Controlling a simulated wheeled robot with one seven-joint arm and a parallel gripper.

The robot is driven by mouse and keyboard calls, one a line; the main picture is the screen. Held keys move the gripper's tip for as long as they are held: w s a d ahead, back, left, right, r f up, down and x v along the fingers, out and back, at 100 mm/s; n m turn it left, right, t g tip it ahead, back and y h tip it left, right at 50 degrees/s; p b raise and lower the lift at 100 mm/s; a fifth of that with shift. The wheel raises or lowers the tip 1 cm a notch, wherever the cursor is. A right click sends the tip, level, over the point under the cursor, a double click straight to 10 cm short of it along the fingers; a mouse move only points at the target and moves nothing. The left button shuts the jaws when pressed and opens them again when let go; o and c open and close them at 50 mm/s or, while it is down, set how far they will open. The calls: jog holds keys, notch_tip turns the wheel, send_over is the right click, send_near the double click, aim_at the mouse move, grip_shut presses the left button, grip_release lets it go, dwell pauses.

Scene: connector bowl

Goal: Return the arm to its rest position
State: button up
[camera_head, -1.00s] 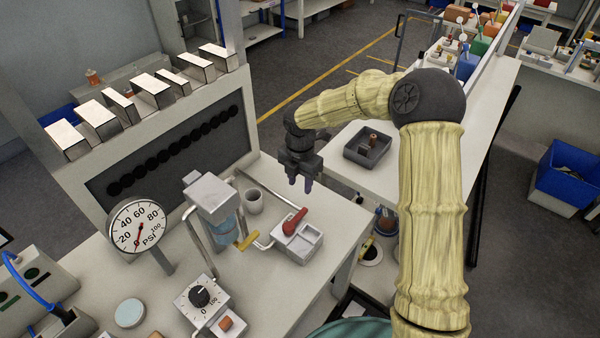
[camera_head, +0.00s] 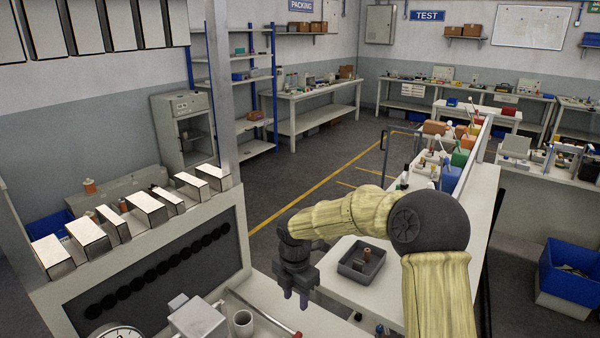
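My arm (camera_head: 435,290) is sleeved in pale yellow fabric with a dark elbow joint. It bends over to the left, and my gripper (camera_head: 295,298) hangs from its end, pointing down. The gripper is above the near end of the benches, left of a dark square bowl (camera_head: 361,262), and clear of it. The bowl sits on the white bench and holds a small brown cylindrical part (camera_head: 367,254). Two fingertips show apart with a small gap between them, and I see nothing held there.
A panel with several metal boxes (camera_head: 147,208) stands at the left. A white cup (camera_head: 243,323) and a gauge (camera_head: 118,333) are at the bottom edge. Coloured bins (camera_head: 461,157) line the right bench. A blue crate (camera_head: 572,270) stands at the far right. Open floor lies behind.

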jog(key=s+d+r+m+t, duration=0.1)
jog(key=s+d+m, duration=0.7)
jog(key=m, duration=0.6)
jog(key=s+d+r+m+t, duration=0.1)
jog(key=s+d+m, duration=0.7)
jog(key=s+m, duration=0.3)
jog(key=m, duration=0.2)
jog(key=shift+s+d+r+m+t, duration=0.25)
jog(key=shift+s+d+m+t, duration=0.05)
jog(key=shift+d+m, duration=0.1)
jog(key=shift+a, duration=0.1)
